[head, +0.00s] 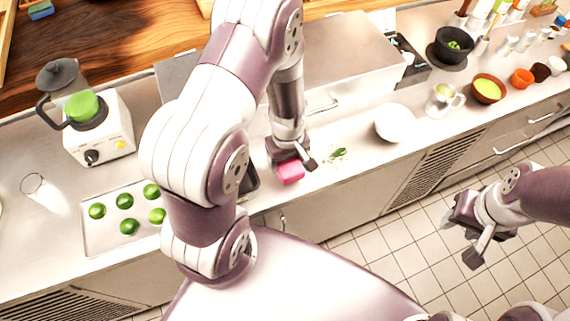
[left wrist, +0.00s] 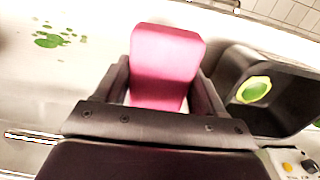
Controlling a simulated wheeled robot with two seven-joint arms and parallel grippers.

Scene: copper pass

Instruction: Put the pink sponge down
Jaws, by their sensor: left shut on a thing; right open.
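The pink sponge (head: 291,172) is between the fingers of my left gripper (head: 292,163), over the counter by its front edge in the head view. In the left wrist view the sponge (left wrist: 165,62) stands up between the two dark fingers of the left gripper (left wrist: 165,90), which are shut on it. I cannot tell whether the sponge touches the counter. My right gripper (head: 468,228) is open and empty, out over the tiled floor at the right of the head view.
A dark container (left wrist: 275,95) with something green inside is close by the left gripper. A tray (head: 92,235) of green limes and a blender (head: 95,125) stand at the left.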

